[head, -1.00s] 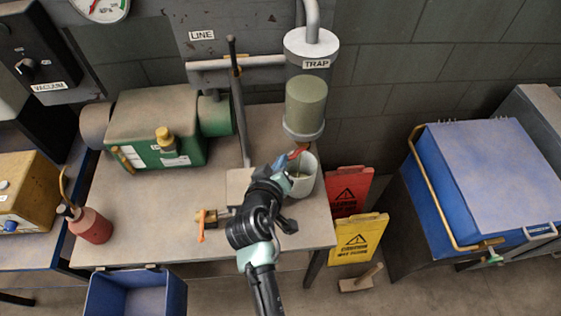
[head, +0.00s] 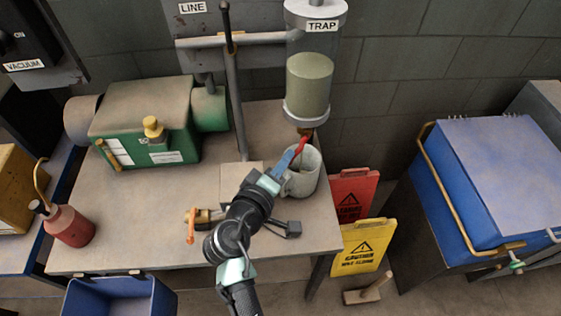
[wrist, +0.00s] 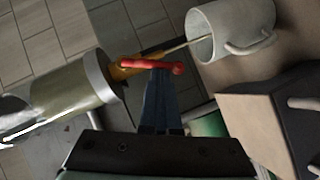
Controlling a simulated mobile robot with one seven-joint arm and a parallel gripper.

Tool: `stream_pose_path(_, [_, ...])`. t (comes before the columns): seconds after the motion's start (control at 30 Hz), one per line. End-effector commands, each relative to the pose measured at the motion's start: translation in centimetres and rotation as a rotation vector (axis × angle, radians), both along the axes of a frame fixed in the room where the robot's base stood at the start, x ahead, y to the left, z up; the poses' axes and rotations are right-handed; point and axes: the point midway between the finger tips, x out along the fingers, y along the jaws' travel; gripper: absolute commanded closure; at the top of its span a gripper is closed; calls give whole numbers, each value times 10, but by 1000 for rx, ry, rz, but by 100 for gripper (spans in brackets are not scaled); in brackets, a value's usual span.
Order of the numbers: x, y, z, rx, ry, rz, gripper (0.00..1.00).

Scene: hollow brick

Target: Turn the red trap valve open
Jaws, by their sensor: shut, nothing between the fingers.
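The trap (head: 309,85) is a clear cylinder holding olive liquid, labelled TRAP, on the wall. Its red valve handle (head: 301,146) sits under it, slanting down and left. In the wrist view the red handle (wrist: 150,65) lies roughly along the brass outlet (wrist: 125,72). A thin tan line, seemingly a liquid stream, runs from the outlet into the white mug (wrist: 232,28). The mug (head: 303,172) stands below the trap in the head view. My gripper (head: 286,159) has its blue fingers together and empty; the tips (wrist: 160,80) are at the handle, touching or nearly so.
A green pump (head: 150,125) and a red oil bottle (head: 69,225) stand on the bench (head: 130,215). A brass fitting with an orange lever (head: 191,226) is beside my arm. Red and yellow floor signs (head: 362,247) and a blue-lidded unit (head: 495,180) are at right.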

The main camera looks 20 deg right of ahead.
Motion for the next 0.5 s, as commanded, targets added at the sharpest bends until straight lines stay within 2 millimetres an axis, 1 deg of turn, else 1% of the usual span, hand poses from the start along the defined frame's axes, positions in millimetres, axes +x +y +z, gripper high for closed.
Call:
stream_pose_path(0.03, [0,-1,-12,-40,12,0,100])
stream_pose_path(0.1, [-1,-3,-15,-102,30,0,100])
stream_pose_path(0.4, [-4,-13,-20,-319,94,0,100])
stream_pose_path(0.5, [-5,-16,-20,-342,98,-1,100])
